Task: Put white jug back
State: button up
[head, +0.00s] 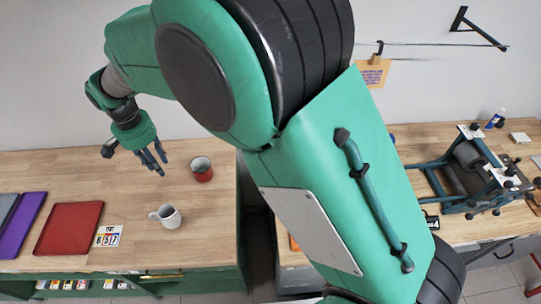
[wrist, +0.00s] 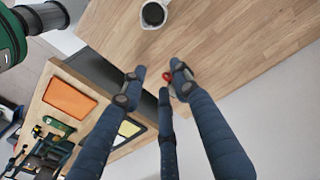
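The white jug (head: 167,216) stands upright on the left wooden table, its handle toward the left. In the wrist view the white jug (wrist: 154,16) is at the top edge, partly cut off, with a dark inside. My gripper (head: 153,161) is above the same table, behind the jug and apart from it. In the wrist view my gripper's (wrist: 159,74) fingers are spread with a gap between them and hold nothing.
A red tray (head: 68,228), a purple panel (head: 22,224) and a number card (head: 108,236) lie left of the jug. A gap separates this table from the right one, which bears a roller press (head: 470,165).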

jog(key=s+d+r+t+y, duration=0.1)
jog(key=d+r, duration=0.5)
jog(key=d, duration=0.4)
jog(key=s+d+r, duration=0.1)
jog(key=d+r, duration=0.5)
jog(key=d, duration=0.5)
jog(key=s+d+r+t+y, duration=0.1)
jog(key=d+r, duration=0.5)
jog(key=d, duration=0.4)
jog(key=s+d+r+t+h, duration=0.1)
jog(key=s+d+t, duration=0.2)
jog(key=s+d, duration=1.5)
jog(key=shift+s+d, duration=0.4)
jog(key=shift+d, duration=0.65)
notch_tip(320, 180, down, 3)
jog(key=b, duration=0.2)
jog(key=shift+r+b, duration=0.2)
jog(key=shift+b, duration=0.15)
